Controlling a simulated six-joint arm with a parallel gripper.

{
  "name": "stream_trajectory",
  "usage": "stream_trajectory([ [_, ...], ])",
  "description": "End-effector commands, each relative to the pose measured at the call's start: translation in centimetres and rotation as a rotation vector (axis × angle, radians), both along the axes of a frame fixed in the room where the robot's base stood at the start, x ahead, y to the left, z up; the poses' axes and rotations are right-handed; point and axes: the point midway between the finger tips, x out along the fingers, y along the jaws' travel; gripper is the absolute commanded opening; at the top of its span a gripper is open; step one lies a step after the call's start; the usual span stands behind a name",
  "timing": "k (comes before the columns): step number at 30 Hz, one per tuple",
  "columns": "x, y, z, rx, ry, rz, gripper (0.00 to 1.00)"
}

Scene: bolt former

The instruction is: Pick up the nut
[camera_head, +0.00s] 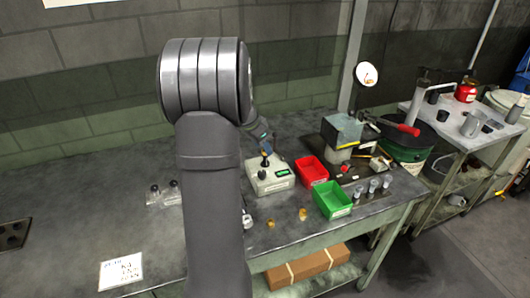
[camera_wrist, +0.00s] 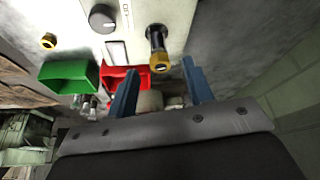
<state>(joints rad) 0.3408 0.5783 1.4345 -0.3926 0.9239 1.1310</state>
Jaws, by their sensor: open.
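A brass nut (camera_wrist: 160,63) sits on the end of a black post (camera_wrist: 156,38) on the white box (camera_wrist: 178,22) in the wrist view. My gripper (camera_wrist: 159,70) is open, with its two blue fingers on either side of that nut in the picture. I cannot tell whether the fingertips are level with it; no contact shows. In the head view, the white box (camera_head: 268,180) stands on the bench and my gripper (camera_head: 264,143) is just above its post, partly hidden by my arm. Two loose brass nuts (camera_head: 271,223) (camera_head: 303,213) lie on the bench in front.
A red bin (camera_head: 311,172) and a green bin (camera_head: 332,200) stand right of the box. Several grey cylinders (camera_head: 373,186) and a small machine (camera_head: 343,132) are farther right. Glass bottles (camera_head: 155,195) stand left of my arm. The bench's left is mostly clear.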

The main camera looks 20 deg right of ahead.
Motion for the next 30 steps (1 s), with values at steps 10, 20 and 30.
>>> stream_trajectory([
  [10,0.16,-0.47,-1.14,-0.001,-0.001,0.000,0.47],
  [20,0.17,-0.45,-1.10,-0.001,-0.001,0.000,0.00],
  [30,0.20,-0.45,-0.39,-0.001,-0.003,0.000,0.00],
])
